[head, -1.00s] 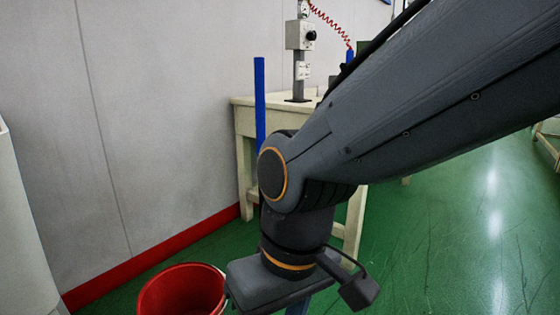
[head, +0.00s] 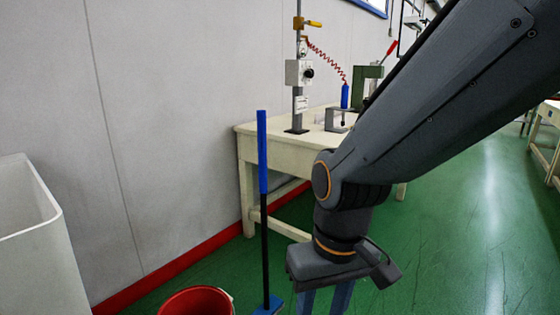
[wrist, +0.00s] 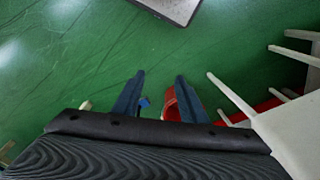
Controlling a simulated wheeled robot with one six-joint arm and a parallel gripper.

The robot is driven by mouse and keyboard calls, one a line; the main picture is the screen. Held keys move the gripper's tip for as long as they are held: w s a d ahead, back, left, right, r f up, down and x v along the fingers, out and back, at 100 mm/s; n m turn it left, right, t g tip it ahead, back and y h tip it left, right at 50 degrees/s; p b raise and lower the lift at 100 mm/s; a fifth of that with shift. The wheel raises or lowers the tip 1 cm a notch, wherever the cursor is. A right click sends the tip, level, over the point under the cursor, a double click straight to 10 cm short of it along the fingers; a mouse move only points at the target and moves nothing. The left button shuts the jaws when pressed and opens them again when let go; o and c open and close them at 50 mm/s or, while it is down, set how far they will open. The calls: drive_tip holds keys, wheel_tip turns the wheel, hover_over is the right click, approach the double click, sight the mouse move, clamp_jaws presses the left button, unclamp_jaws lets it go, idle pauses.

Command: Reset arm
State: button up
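My gripper (head: 327,314) hangs at the end of my arm, pointing down. In the head view the lower ends of its two blue fingers are cut off by the bottom edge. In the wrist view my gripper (wrist: 160,76) shows its two fingers clearly apart, with nothing held between them. Beyond them lies the green floor (wrist: 110,35). A red bucket (head: 198,303) stands on the floor left of my gripper in the head view. It also shows in the wrist view (wrist: 171,108), partly hidden behind a finger.
A blue-and-black pole (head: 262,150) stands between bucket and gripper. Behind is a cream workbench (head: 246,150) with a control box (head: 299,72) on a post and a green press (head: 363,85). A white bin (head: 40,260) stands far left. Open floor (head: 480,215) lies to the right.

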drive_tip(key=s+d+r+m+p, duration=0.1)
drive_tip(key=d+r+p, duration=0.5)
drive_tip(key=r+p, duration=0.2)
drive_tip(key=s+d+r+m+h+p, duration=0.1)
drive_tip(key=d+r+m+p, duration=0.1)
drive_tip(key=d+r+p, duration=0.4)
drive_tip(key=r+p, duration=0.1)
drive_tip(key=p, duration=0.4)
drive_tip(key=shift+s+d+r+m+p, duration=0.2)
drive_tip(key=shift+d+r+m+p, duration=0.1)
drive_tip(key=shift+d+r, duration=0.1)
